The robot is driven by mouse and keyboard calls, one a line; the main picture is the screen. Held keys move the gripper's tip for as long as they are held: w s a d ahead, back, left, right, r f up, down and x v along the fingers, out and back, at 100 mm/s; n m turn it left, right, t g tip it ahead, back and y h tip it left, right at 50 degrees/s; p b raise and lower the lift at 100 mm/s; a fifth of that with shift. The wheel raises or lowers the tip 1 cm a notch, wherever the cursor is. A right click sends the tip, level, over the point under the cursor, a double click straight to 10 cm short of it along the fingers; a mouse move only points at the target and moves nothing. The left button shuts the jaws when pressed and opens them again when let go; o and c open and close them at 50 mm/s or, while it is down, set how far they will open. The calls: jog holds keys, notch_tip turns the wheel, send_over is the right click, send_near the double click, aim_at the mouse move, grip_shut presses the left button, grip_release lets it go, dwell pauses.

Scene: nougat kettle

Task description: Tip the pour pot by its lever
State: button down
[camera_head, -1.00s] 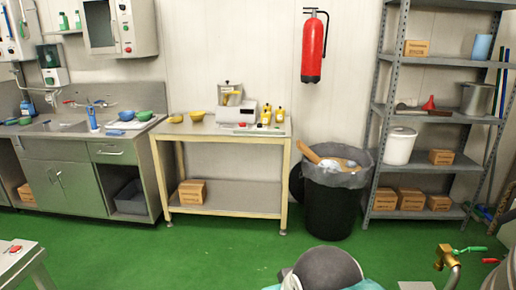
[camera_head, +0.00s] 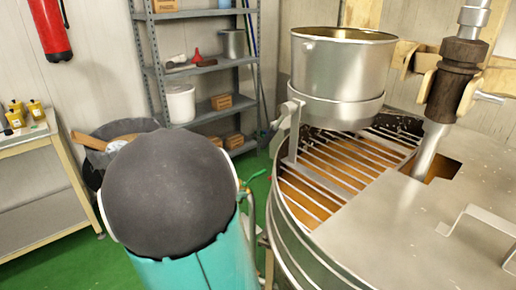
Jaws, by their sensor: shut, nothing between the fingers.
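The pour pot (camera_head: 343,75) is a silver metal pot that stands upright in a ring on a bracket (camera_head: 294,135), over the slatted grate (camera_head: 335,180) of the large kettle (camera_head: 295,225). I see brown-orange contents below the grate. A small bent metal piece sticks out at the left of the pot's bracket; I cannot tell whether it is the lever. My gripper is not in view. A large dark dome on a teal body, part of my own arm, fills the lower left middle, left of the kettle and apart from the pot in the picture.
A mixer shaft (camera_head: 452,80) with a dark collar rises through the kettle's flat metal lid (camera_head: 430,220), right of the pot. A lid handle (camera_head: 480,215) stands up at right. Shelving (camera_head: 200,70), a bin (camera_head: 90,150) and a table (camera_head: 30,140) are behind. Green floor shows between.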

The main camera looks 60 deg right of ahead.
jog(key=w+d+n+t+h, duration=0.1)
jog(key=d+n+t+h, duration=0.3)
jog(key=d+n, duration=1.4)
jog(key=d+r+h, duration=0.1)
jog(key=d+h, duration=0.3)
jog(key=d, duration=0.3)
jog(key=shift+w+d, duration=0.2)
jog(key=shift+w, duration=0.1)
jog(key=shift+f, duration=0.1)
jog(key=shift+w, duration=0.1)
